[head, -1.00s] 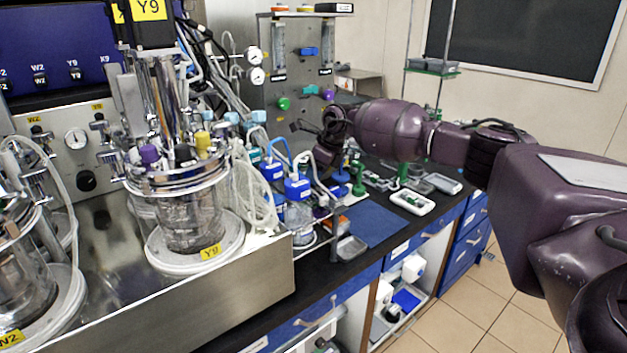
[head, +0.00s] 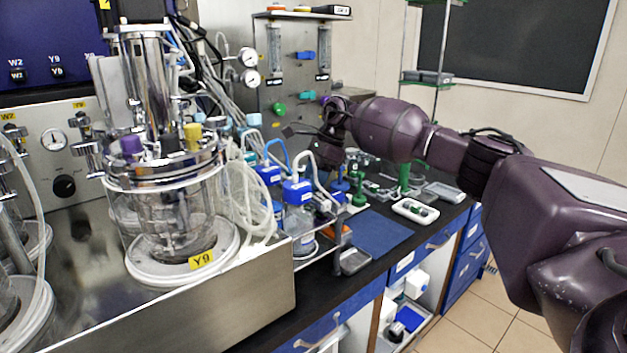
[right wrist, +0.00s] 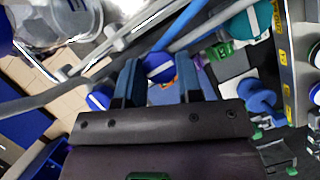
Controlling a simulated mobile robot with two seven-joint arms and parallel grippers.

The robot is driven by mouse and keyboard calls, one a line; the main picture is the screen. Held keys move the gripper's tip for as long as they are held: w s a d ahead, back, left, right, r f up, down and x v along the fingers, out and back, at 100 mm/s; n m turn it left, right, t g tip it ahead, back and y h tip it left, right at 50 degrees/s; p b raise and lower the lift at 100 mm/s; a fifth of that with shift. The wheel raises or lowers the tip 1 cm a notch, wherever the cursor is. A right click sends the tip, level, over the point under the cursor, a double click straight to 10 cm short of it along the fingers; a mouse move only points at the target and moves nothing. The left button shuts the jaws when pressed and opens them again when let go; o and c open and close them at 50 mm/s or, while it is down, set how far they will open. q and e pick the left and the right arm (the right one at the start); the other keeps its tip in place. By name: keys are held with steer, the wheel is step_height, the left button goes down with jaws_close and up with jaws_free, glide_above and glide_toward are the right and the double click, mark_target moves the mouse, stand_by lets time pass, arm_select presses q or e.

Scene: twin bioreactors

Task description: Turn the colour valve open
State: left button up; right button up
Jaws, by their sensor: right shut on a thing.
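On the panel are a green knob (head: 279,108), a blue valve (head: 306,55), a teal valve (head: 307,96) and a purple part beside my gripper. In the right wrist view my two dark-blue fingers (right wrist: 159,62) are shut on a round blue part with a white band (right wrist: 157,70). I cannot tell which valve or cap this is. A teal part with a white stripe (right wrist: 247,24) shows at the upper right there. My left gripper is out of view.
A glass bioreactor labelled Y9 (head: 165,225) stands on a steel bench at the left, with tubes at its right. Blue-capped bottles (head: 297,190) stand below my gripper. A blue mat (head: 380,232) and a white tray (head: 415,211) lie on the black counter.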

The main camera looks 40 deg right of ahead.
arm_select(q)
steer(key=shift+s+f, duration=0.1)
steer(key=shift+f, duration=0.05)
arm_select(e)
steer(key=shift+r, duration=0.1)
steer(key=o, duration=0.6)
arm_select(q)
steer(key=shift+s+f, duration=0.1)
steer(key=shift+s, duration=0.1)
arm_select(e)
steer(key=shift+o, duration=0.2)
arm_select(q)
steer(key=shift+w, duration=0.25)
arm_select(e)
steer(key=v, duration=1)
steer(key=shift+r, duration=0.4)
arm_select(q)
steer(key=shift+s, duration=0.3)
arm_select(e)
steer(key=shift+d, duration=0.2)
steer(key=shift+f, duration=0.1)
